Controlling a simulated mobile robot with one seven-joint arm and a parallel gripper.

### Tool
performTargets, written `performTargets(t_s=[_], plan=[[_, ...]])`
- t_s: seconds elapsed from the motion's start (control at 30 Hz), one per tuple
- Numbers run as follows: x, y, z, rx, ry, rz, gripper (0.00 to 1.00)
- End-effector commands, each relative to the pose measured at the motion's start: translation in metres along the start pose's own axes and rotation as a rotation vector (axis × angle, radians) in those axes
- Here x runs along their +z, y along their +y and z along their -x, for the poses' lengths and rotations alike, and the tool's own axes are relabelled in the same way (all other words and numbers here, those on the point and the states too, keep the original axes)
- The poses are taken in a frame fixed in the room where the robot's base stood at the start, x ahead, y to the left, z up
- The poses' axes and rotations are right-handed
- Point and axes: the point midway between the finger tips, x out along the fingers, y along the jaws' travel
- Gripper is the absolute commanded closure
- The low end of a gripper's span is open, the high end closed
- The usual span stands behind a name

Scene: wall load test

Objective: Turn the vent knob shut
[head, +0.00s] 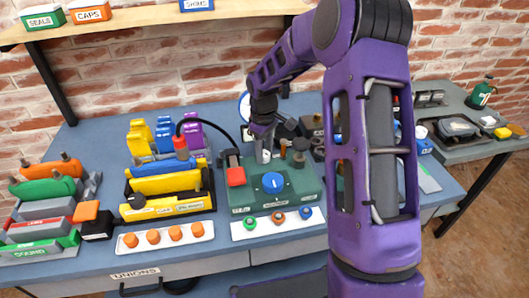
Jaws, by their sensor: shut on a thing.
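My gripper (262,146) points down at the back of a green unit (250,197). It is shut on a small pale upright part there, which I take for the vent knob (265,157); the fingers partly hide it, and its turn angle cannot be told. A large blue dial (273,183) with a white mark sits in front of it on the same unit. Two dark brown fittings (298,158) stand just right of the gripper. A red block (236,176) is at the unit's left. Its labels are too small to read surely.
My purple arm covers the bench right of the unit. A yellow unit (170,183) and red-green units (45,187) stand left. A white strip (165,239) with orange caps lies in front. A shelf (140,20) hangs above at left.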

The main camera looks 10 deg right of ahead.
Motion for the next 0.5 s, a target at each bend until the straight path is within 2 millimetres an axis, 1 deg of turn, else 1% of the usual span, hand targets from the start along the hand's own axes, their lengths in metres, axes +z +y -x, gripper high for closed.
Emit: performTargets(t_s=[0.2, 0.5], plan=[[-0.0014, -0.0001, 0.0000, 0.003, -0.003, -0.200, 1.00], [-0.0014, 0.0000, 0.0002, 0.002, -0.007, -0.430, 1.00]])
